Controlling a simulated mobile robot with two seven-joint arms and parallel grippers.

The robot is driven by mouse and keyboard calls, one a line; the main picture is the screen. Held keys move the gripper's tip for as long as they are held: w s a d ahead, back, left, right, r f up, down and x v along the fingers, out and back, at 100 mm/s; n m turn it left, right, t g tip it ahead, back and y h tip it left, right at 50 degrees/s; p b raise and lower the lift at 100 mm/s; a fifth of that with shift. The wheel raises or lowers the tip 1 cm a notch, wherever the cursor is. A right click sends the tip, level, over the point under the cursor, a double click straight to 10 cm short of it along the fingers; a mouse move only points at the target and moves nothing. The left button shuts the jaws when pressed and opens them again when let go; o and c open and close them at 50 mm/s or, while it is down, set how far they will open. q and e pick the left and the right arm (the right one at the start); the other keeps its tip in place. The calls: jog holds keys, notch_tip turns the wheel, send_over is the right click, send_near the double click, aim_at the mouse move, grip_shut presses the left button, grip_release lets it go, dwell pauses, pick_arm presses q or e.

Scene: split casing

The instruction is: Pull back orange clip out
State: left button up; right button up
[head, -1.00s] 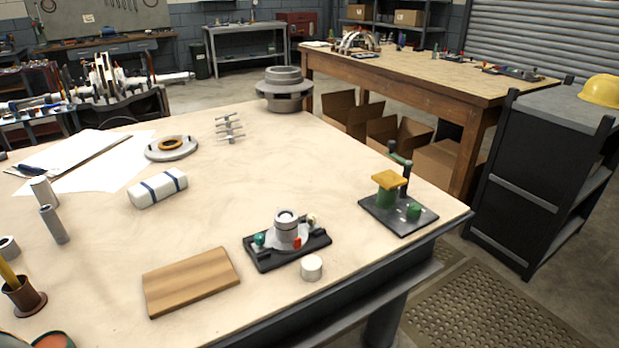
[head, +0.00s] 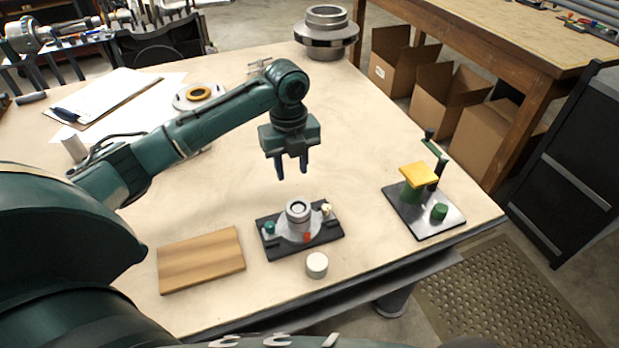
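The split casing (head: 298,215) is a grey round body with a ringed top, standing on a black base plate (head: 273,250). One orange-red clip (head: 307,238) shows at its front side. No clip shows at its back side, which is hidden from this view. A teal knob (head: 269,228) is at its left and a cream knob (head: 326,209) at its right. My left gripper (head: 292,175) points down above and behind the casing, with its two fingers apart and nothing between them. It does not touch the casing. My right gripper is not in view.
A wooden board (head: 201,261) lies left of the casing. A white cylinder (head: 317,265) stands in front, near the table edge. A fixture with a yellow top (head: 418,174) is at the right. The table (head: 360,150) is clear between casing and fixture.

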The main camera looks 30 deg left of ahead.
aim_at(293, 200)
pick_arm(q)
jog(key=f, duration=0.8)
jog(key=f+p, duration=0.1)
jog(key=f, duration=0.3)
jog(key=shift+w+a, duration=0.25)
jog(key=shift+a, duration=0.05)
jog(key=shift+c, duration=0.4)
jog(key=shift+r, duration=0.1)
grip_shut()
